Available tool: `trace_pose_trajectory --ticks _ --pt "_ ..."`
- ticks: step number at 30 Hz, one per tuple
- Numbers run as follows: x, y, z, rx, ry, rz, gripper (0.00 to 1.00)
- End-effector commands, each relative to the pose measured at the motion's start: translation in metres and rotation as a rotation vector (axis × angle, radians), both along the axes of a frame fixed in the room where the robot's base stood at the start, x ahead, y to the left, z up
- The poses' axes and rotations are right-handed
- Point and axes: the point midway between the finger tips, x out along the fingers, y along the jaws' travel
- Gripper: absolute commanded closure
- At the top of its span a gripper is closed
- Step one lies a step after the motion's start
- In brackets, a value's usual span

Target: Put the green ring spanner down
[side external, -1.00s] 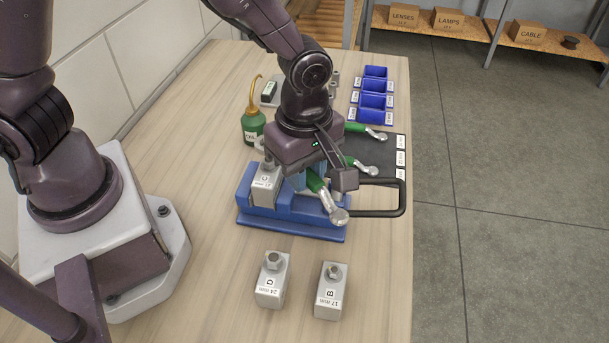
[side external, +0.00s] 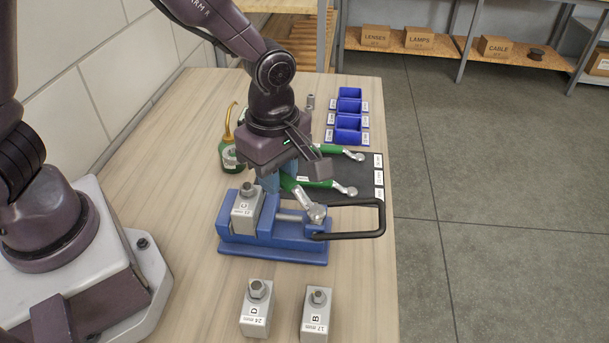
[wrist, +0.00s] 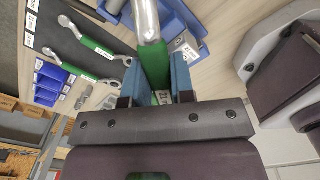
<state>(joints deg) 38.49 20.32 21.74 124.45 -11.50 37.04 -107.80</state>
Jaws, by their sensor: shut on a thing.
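My gripper (side external: 283,182) is shut on a green-handled ring spanner (side external: 291,186), whose silver ring end points down to the right over the blue vise (side external: 235,248). I cannot tell whether the ring end touches the vise. In the wrist view, the spanner's green handle (wrist: 155,62) is between the blue fingers (wrist: 157,82), and its silver shaft runs off the top edge. Two more green-handled spanners lie on the dark mat (side external: 367,172) beyond the vise: a far one (side external: 335,150) and a nearer one (side external: 322,183). The vise holds block C (side external: 245,215).
Blocks D (side external: 257,310) and B (side external: 317,315) stand in front of the vise. The vise's black handle (side external: 375,232) sticks out right. A green oil can (side external: 230,155) stands left, and blue bins (side external: 348,118) stand at the back. The left front tabletop is bare.

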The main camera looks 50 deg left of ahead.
Motion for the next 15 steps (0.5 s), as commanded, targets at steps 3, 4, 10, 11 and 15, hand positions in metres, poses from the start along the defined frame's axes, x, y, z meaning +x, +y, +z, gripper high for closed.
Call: trace_pose_trajectory --ticks 3,4,10,11,15 --pt "0.008 0.031 -0.005 0.000 0.002 0.066 1.00" --pt "0.010 0.039 -0.007 -0.001 0.002 0.050 1.00" --pt "0.017 0.078 -0.015 0.000 0.001 -0.251 1.00" --pt "0.018 0.082 -0.016 0.000 0.001 -0.305 1.00" --pt "0.020 0.100 -0.021 0.000 0.001 -0.579 1.00"
